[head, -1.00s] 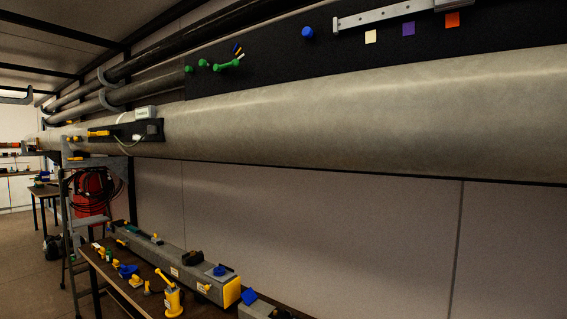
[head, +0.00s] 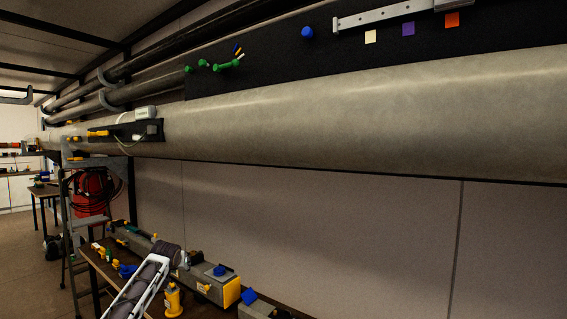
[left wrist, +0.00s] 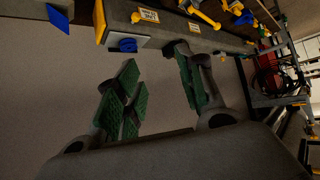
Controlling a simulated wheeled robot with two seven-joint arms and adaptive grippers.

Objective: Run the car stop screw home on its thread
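I cannot tell for sure which part is the car stop screw. A silver slotted rail (head: 385,15) with a grey block at its right end (head: 452,4) is on the black panel at the upper right. A round blue knob (head: 307,32) is on that panel, left of the rail. Another blue knob (head: 219,270) is on the lower grey spar; a blue knob also shows in the left wrist view (left wrist: 128,45). My left gripper (left wrist: 160,86) is open and empty, its green-padded fingers apart below that spar's edge. My right gripper is not in view.
A large grey spar (head: 350,110) runs across the view. Below it, a bench holds the lower grey spar (head: 205,287), a yellow bottle-shaped thing (head: 173,300) and several small parts. The wall beneath is clear.

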